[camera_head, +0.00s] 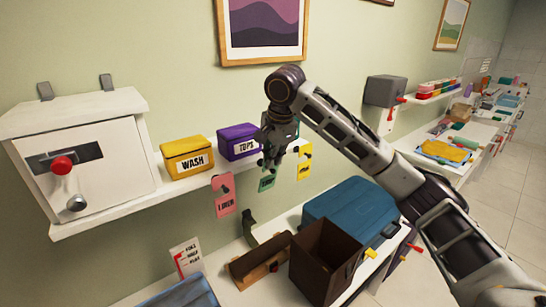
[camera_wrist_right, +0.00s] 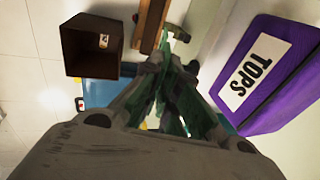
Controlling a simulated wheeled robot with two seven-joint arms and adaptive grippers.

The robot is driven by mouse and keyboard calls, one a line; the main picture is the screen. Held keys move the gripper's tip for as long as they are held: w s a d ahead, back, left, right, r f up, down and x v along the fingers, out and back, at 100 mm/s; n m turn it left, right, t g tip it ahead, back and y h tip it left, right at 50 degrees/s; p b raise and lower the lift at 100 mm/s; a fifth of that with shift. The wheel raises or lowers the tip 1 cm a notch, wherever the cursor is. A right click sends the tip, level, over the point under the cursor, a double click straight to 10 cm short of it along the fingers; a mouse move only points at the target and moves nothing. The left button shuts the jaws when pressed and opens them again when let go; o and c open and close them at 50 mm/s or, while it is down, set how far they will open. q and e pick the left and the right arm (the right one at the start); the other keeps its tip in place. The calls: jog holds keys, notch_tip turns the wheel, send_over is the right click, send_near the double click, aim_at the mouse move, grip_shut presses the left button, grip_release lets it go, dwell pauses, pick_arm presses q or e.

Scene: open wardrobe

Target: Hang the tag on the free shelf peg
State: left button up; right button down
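My right gripper (camera_head: 268,162) is at the front edge of the wall shelf (camera_head: 120,206), just right of the purple TOPS box. Its fingers come together around a green tag (camera_head: 267,181), which shows below the fingertips. In the right wrist view the fingers (camera_wrist_right: 176,72) converge, with green between them. Whether the green tag also touches a peg is hidden by the gripper. A pink tag (camera_head: 225,198) hangs below the shelf edge to the left, and a yellow tag (camera_head: 305,163) hangs to the right. No bare peg shows clearly. My left gripper is not in view.
A yellow WASH box (camera_head: 187,158), the purple TOPS box (camera_head: 238,142) and a white cabinet (camera_head: 110,165) with a red knob stand on the shelf. Below are a brown open bin (camera_head: 322,268), a blue case (camera_head: 350,212) and a wooden tray (camera_head: 250,265).

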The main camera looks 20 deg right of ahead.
jog(key=c, duration=2.2)
grip_release()
jog(key=o, duration=0.6)
jog(key=shift+o, duration=0.2)
jog(key=o, duration=0.5)
jog(key=shift+r, duration=0.2)
jog(key=shift+v, duration=3.8)
jog(key=shift+s, duration=0.1)
